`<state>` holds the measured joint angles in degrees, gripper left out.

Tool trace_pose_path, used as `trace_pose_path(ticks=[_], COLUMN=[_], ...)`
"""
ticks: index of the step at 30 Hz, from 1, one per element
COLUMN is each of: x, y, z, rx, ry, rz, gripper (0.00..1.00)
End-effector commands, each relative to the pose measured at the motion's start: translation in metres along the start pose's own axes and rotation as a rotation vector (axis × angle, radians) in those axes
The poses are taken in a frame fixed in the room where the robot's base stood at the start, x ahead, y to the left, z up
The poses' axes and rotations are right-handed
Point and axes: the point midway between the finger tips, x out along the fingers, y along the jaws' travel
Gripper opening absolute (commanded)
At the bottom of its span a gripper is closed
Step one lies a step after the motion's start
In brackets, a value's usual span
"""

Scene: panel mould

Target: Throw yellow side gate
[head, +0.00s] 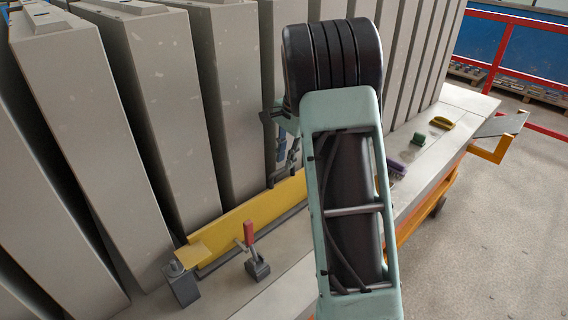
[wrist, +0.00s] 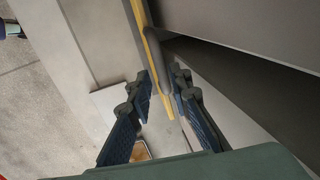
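The yellow side gate (head: 250,218) is a long upright strip along the front of the grey panels in the head view. Its right part is hidden behind my arm. In the wrist view a thin yellow edge (wrist: 138,14), apparently the gate's, runs down toward the space between my fingers. My gripper (wrist: 162,84) is open, with a blue-padded finger on each side of this edge. A dark grey rounded bar (wrist: 180,50) lies beside the edge, near the right finger. I cannot tell whether either finger touches anything. In the head view my gripper is mostly hidden behind my arm.
A red-handled clamp (head: 257,268) and a grey block (head: 182,284) stand at the gate's near end. Tall grey panels (head: 165,105) crowd behind the gate. The floor at right is clear.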

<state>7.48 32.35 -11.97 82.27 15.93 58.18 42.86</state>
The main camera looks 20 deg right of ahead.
Motion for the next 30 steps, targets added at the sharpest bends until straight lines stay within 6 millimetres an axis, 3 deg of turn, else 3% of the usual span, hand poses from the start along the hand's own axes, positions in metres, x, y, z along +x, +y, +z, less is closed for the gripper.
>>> trace_pose_path(ticks=[6,17,22,30], x=[0.025,0.030,0.030,0.030], y=[0.000,0.000,0.000,0.000], z=[0.001,0.000,0.000,0.000], rx=[0.000,0.000,0.000,0.000], ry=[-0.001,0.000,0.000,0.000], rz=[0.000,-0.001,-0.001,-0.001], gripper=[0.19,0.19,0.00,0.00])
